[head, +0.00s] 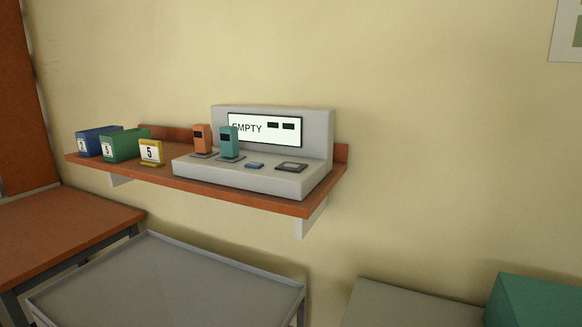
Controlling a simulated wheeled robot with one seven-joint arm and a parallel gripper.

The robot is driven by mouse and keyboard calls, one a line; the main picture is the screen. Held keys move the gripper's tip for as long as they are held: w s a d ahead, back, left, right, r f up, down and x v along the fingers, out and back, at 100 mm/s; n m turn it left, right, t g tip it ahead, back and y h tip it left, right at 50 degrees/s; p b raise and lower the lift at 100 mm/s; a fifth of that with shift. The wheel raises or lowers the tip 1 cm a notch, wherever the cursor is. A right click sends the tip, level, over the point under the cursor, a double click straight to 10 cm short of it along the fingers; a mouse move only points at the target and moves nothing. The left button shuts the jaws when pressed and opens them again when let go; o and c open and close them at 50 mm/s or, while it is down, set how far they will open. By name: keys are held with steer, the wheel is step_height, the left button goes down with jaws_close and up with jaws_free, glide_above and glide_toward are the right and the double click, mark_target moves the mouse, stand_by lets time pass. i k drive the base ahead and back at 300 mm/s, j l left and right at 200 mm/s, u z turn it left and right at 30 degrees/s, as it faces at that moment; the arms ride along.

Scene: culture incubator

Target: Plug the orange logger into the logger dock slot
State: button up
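The orange logger (202,138) stands upright on the left part of the grey logger dock (306,182), on a wall shelf. A teal logger (229,142) stands upright beside it, to its right. Each has a small dark window near the top and a dark base plate beneath. To their right on the dock are a small blue item (254,166) and a dark-framed slot or pad (291,167). The dock's display (266,129) reads "EMPTY" with two dark marks, its first letter partly hidden. My gripper is not in view.
Below are a brown table (60,230), a grey tray-like surface (170,280) and a green box (540,300).

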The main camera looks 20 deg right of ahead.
mark_target(202, 136)
steer(key=i+j+z, duration=0.1)
steer(key=z, duration=0.35)
steer(key=j+z, duration=0.3)
steer(key=z, duration=0.15)
steer(key=j+z, duration=0.45)
steer(key=j, duration=1.55)
steer(key=k+j+z, duration=0.1)
steer(key=j, duration=0.7)
steer(key=k+j, duration=0.1)
steer(key=j, duration=0.65)
steer(key=k+j, duration=0.1)
steer(key=j, duration=0.65)
steer(key=z, duration=0.05)
